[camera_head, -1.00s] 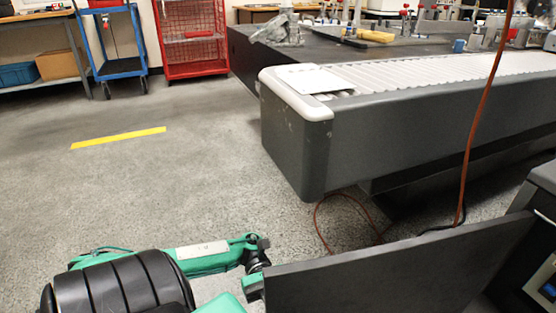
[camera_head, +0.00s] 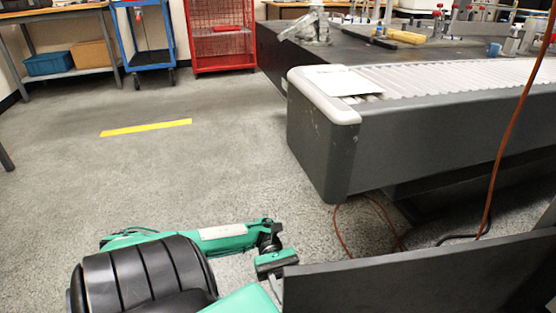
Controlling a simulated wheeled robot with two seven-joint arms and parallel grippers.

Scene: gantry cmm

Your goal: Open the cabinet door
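The cabinet door (camera_head: 420,277) is a dark grey flat panel at the lower right, standing open and seen mostly along its top edge. My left arm is green and black and reaches in from the lower left. My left gripper (camera_head: 275,264) is at the door's free left edge, close against or touching it. Its fingertips are hidden by the wrist and the door, so I cannot tell whether it grips the edge. The cabinet body is almost wholly out of the frame at the right. My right gripper is not in view.
A long grey machine bed (camera_head: 430,140) with a white ribbed cover stands beyond the door. An orange cable (camera_head: 508,130) hangs down at the right and loops on the floor. A blue cart (camera_head: 148,55) and red cage (camera_head: 222,40) stand at the back. The floor at left is clear.

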